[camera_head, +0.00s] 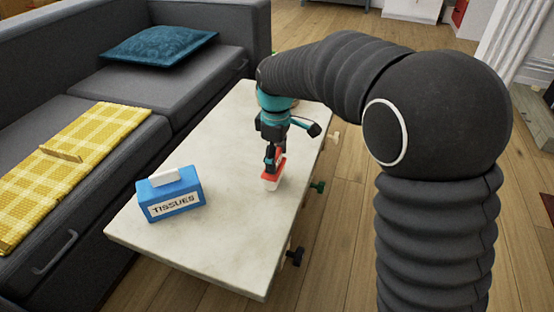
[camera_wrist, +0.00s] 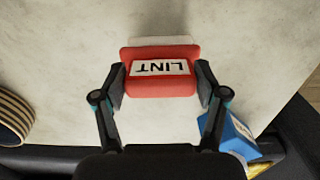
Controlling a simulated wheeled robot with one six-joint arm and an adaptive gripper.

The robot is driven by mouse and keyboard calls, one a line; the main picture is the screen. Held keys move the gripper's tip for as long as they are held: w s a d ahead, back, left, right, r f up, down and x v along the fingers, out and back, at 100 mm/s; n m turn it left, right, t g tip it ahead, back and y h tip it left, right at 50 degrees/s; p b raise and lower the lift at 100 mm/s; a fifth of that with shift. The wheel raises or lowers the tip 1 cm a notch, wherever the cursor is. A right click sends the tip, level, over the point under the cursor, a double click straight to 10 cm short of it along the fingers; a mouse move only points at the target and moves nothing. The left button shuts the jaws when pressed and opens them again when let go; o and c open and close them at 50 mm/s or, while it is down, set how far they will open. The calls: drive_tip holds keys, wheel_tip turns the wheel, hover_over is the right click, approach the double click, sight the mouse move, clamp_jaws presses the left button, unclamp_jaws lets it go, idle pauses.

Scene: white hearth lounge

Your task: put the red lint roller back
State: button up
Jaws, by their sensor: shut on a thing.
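The red lint roller (camera_wrist: 161,71) shows in the wrist view as a red block with a white label reading LINT and a white part at its far side. In the head view the same lint roller (camera_head: 273,172) is upright over the pale tabletop, red above and white below. My gripper (camera_head: 271,158) points down and is shut on it, one finger at each end. I cannot tell whether its lower end touches the table (camera_head: 225,240).
A blue tissue box (camera_head: 170,194) stands on the table's near left. Green (camera_head: 318,187), dark (camera_head: 294,257) and beige pegs stick out along the table's right side. A striped round container (camera_wrist: 14,115) shows in the wrist view. A grey sofa (camera_head: 130,105) lies left.

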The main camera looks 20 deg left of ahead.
drive_tip(key=shift+f, duration=0.35)
drive_tip(key=shift+f, duration=0.15)
drive_tip(key=o, duration=1.3)
wheel_tip(320, 180, up, 12)
drive_tip(key=shift+f+p, duration=0.25)
drive_tip(key=shift+p, duration=0.8)
drive_tip(key=shift+r, duration=0.4)
